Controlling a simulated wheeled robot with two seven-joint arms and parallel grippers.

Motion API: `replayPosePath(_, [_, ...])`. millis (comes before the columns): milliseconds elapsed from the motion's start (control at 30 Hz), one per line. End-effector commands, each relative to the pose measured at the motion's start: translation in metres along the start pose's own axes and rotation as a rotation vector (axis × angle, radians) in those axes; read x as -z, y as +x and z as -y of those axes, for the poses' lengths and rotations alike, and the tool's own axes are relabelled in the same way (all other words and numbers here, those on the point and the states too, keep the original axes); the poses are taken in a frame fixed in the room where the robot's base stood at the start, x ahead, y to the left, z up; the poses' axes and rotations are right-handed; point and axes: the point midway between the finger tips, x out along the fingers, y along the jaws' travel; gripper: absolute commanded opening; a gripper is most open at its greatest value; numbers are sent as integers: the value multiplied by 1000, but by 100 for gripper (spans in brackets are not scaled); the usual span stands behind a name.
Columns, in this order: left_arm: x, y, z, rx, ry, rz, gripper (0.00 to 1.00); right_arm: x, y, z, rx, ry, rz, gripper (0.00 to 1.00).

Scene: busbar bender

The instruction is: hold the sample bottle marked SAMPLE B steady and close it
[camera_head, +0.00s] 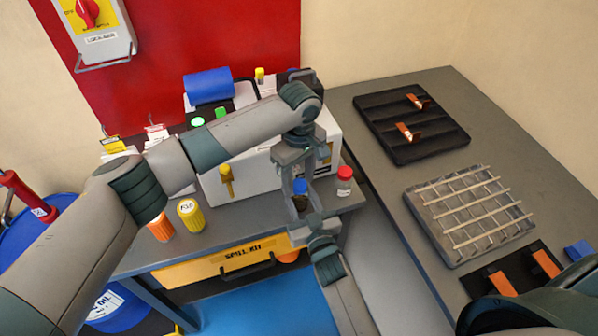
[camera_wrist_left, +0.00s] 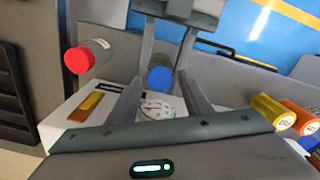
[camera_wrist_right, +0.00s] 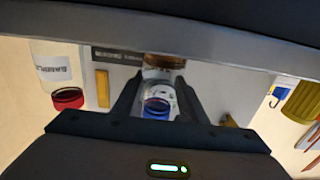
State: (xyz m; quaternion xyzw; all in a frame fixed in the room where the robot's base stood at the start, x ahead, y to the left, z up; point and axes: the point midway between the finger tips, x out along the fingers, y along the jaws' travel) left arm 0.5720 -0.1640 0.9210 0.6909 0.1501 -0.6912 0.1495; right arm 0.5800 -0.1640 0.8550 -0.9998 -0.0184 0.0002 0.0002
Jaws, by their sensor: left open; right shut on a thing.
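A bottle with a blue cap (camera_head: 300,187) stands at the front of the bench, before the pale case. Its body looks brown and its label is mostly hidden, so I cannot read SAMPLE B on it. My right gripper (camera_wrist_right: 158,95) is shut on this bottle; its white label and blue cap (camera_wrist_right: 157,106) show between the fingers. My left gripper (camera_head: 299,176) points down from above and is open, its fingers on either side of the blue cap (camera_wrist_left: 160,78) in the left wrist view. I cannot tell whether the fingers touch the cap, or how tightly it sits.
A red-capped bottle (camera_head: 344,181) stands close on the right. The pale case (camera_head: 250,170) is behind. Yellow (camera_head: 190,215) and orange (camera_head: 161,228) containers stand to the left. A grey side table (camera_head: 385,185) holds a black tray (camera_head: 410,125) and a metal grid (camera_head: 470,215).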

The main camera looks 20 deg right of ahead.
Motion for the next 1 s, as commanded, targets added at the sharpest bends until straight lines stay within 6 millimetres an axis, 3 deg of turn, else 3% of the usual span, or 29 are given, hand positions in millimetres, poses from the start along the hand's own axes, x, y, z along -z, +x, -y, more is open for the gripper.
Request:
replayPosePath(300, [0, 2, 0, -1, 0, 0, 43, 0, 0, 0, 0, 0, 0, 0])
replayPosePath(467, [0, 1, 0, 0, 0, 0, 4, 0, 0, 0, 0, 0, 0, 0])
replayPosePath(500, [0, 1, 0, 0, 0, 0, 2, 0, 0, 0, 0, 0, 0, 0])
replayPosePath(767, [0, 2, 0, 0, 31, 1, 2, 0, 0, 0, 0, 0, 0, 0])
replayPosePath(1000, [0, 2, 0, 0, 286, 1, 2, 0, 0, 0, 0, 0, 0, 0])
